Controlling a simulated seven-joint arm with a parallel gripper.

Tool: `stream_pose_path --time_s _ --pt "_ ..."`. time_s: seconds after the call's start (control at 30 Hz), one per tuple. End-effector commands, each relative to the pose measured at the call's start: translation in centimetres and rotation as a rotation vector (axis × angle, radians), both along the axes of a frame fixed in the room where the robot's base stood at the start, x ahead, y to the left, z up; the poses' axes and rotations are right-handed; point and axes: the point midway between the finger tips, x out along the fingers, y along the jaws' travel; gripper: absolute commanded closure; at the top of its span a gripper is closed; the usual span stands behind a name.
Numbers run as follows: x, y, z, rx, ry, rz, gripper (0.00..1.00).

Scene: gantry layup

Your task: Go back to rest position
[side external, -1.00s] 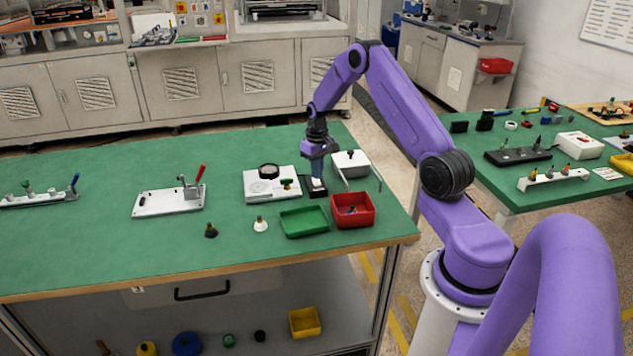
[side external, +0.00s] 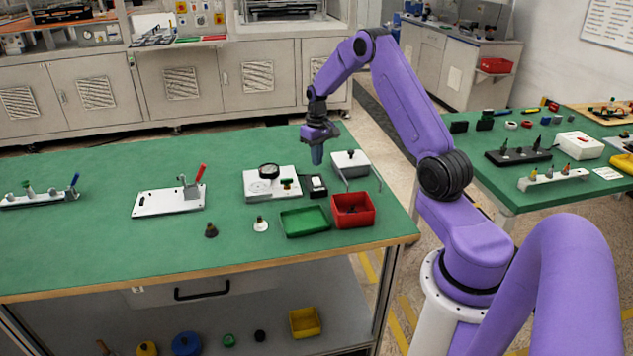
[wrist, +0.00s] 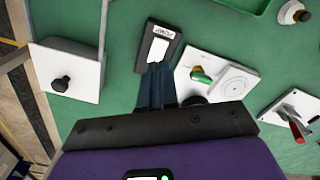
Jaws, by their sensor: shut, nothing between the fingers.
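My gripper (side external: 317,155) is raised above the green table, and its fingers point down. It is shut and empty, with bare table and the white box with a black knob (side external: 351,163) near it. In the wrist view its closed blue fingers (wrist: 157,85) lie in front of the small black device with a white label (wrist: 158,46). That device (side external: 317,187) stands on the table below my gripper, apart from it. The white plate with a round black part and green knob (side external: 258,186) is left of the device.
A red bin (side external: 353,222) and a green tray (side external: 305,222) sit near the table's front edge. A white plate with a red-handled clamp (side external: 165,203) is farther left. Two small knobbed pieces (side external: 261,224) stand in front. Space above the table is clear.

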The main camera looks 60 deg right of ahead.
Motion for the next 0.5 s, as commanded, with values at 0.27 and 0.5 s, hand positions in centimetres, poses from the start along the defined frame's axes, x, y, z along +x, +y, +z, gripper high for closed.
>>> stream_pose_path --time_s 0.27,0.5 --pt "0.7 5.2 2.2 -0.001 -0.005 0.105 1.00" --pt "-1.1 17.0 6.6 -0.002 -0.012 0.349 1.00"
